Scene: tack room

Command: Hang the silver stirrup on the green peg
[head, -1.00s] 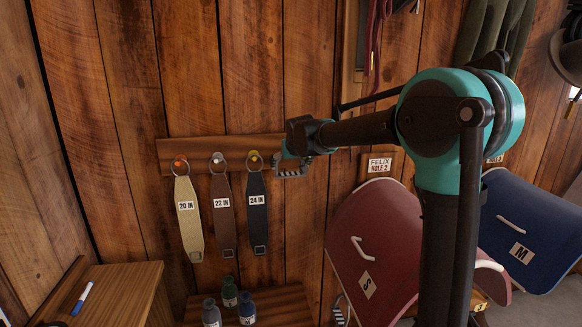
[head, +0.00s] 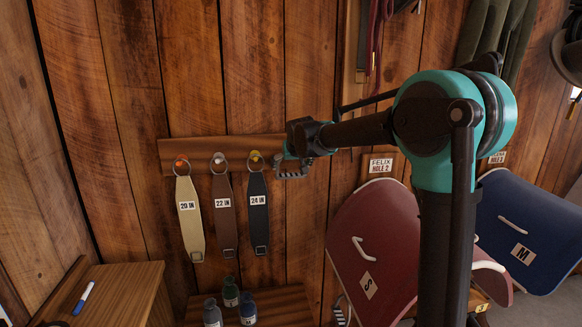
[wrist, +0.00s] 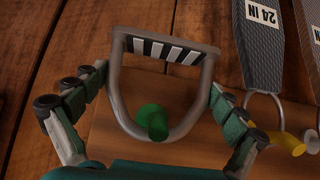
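The silver stirrup (wrist: 116,95) is in the middle of the wrist view, with its striped tread toward the picture's top and its arch toward the bottom. My gripper (wrist: 160,79) has one finger against each side of it, and appears shut on it. The green peg (wrist: 152,118) shows inside the stirrup's opening, close to the arch. I cannot tell whether the arch rests on the peg. In the head view, my gripper (head: 292,158) is at the right end of the peg board, and the stirrup (head: 290,173) shows just below it. The green peg is hidden there.
Three labelled straps hang left of my gripper on orange, white and yellow pegs; the nearest is the 24 IN strap (head: 258,215). Bottles (head: 248,308) stand on a shelf below. A red saddle pad (head: 375,240) is at the right. The wooden peg board (head: 200,143) is close behind.

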